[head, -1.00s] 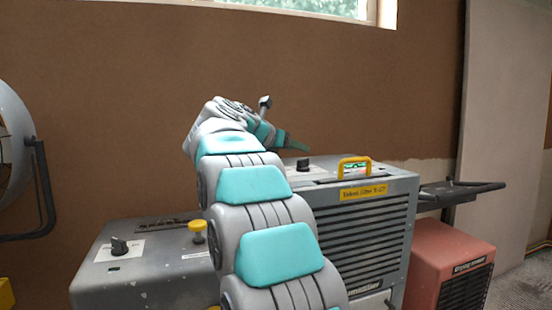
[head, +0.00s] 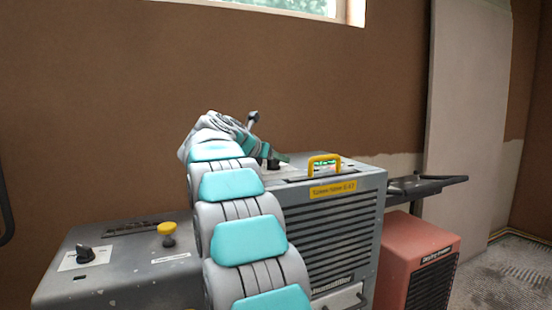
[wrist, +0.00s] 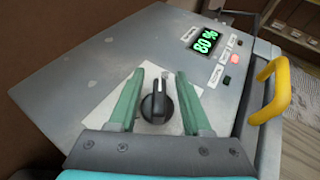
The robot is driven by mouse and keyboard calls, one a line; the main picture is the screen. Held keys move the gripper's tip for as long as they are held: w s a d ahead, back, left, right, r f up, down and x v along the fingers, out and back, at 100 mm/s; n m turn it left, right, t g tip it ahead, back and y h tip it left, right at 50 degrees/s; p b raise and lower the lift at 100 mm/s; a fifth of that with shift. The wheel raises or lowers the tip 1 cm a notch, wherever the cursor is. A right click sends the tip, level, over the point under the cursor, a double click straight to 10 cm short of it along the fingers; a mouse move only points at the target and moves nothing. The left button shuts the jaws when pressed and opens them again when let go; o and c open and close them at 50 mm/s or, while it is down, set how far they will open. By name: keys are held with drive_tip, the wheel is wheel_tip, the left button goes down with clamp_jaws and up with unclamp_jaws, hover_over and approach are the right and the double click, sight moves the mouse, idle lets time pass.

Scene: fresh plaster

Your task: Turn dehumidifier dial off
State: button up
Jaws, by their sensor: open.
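The dehumidifier (head: 345,235) is a grey box with a black louvred front, a yellow label and a yellow handle (head: 324,164) on top. Its black dial (wrist: 157,103) sits on a white plate on the top panel. In the wrist view the dial is between the two green fingers of my gripper (wrist: 160,95), with a gap on each side. The gripper is open. In the head view my gripper (head: 276,158) is at the top of the dehumidifier, partly hidden by my arm. A green display (wrist: 206,41) reads 80 %.
A second grey machine (head: 110,265) at left has its own black dial (head: 86,254) and a yellow knob (head: 167,233). A small red button (wrist: 235,58) is near the display.

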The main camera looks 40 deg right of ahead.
clamp_jaws()
idle(0.4)
